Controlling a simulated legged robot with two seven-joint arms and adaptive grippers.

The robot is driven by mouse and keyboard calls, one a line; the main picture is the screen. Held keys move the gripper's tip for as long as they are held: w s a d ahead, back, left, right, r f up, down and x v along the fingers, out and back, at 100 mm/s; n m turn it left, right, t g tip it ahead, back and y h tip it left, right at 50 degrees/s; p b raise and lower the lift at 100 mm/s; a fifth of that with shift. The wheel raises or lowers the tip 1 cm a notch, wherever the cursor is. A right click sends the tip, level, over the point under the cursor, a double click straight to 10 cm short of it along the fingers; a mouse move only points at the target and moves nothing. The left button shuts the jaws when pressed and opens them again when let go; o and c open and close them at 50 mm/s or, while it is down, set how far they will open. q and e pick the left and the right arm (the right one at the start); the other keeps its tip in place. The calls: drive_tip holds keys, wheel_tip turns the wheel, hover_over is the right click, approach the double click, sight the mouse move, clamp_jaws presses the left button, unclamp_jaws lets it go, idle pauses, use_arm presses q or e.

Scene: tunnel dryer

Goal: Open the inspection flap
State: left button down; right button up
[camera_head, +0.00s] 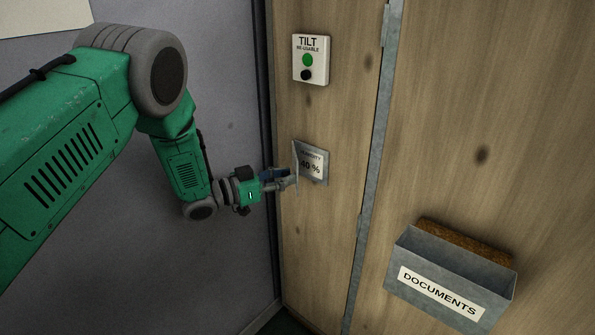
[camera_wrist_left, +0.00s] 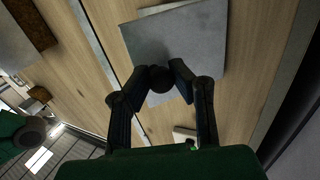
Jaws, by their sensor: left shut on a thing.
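The inspection flap (camera_head: 295,165) is a thin grey metal plate, seen nearly edge-on in the head view. It stands away from the wooden wall, and a humidity panel (camera_head: 316,168) reading 40 % shows beside it. In the left wrist view the flap (camera_wrist_left: 205,38) is a broad grey plate with a dark round knob (camera_wrist_left: 159,79) on it. My left gripper (camera_head: 289,181) is shut on the knob, with its fingers (camera_wrist_left: 164,82) on either side of it. The flap's hinge is not clearly visible. My right gripper is in neither view.
A white box (camera_head: 311,60) marked TILT, with green and black buttons, is above the panel. A grey metal strip (camera_head: 372,150) runs down the wood to its right. A grey DOCUMENTS holder (camera_head: 410,245) sticks out at lower right. A grey wall (camera_head: 231,95) stands left.

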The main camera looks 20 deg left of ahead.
use_arm(q)
drive_tip(key=shift+a+r+p, duration=0.2)
drive_tip(key=shift+a+p, duration=0.05)
drive_tip(key=shift+a, duration=0.95)
drive_tip(key=shift+a+r+p, duration=0.15)
drive_tip(key=shift+a+p, duration=0.1)
drive_tip(key=shift+a, duration=0.9)
drive_tip(key=shift+w, duration=0.1)
drive_tip(key=shift+r, duration=0.1)
drive_tip(key=c, duration=1.4)
unclamp_jaws()
drive_tip(key=shift+w+d, duration=0.1)
drive_tip(key=shift+w, duration=0.1)
drive_tip(key=shift+f, duration=0.3)
wheel_tip(320, 180, up, 10)
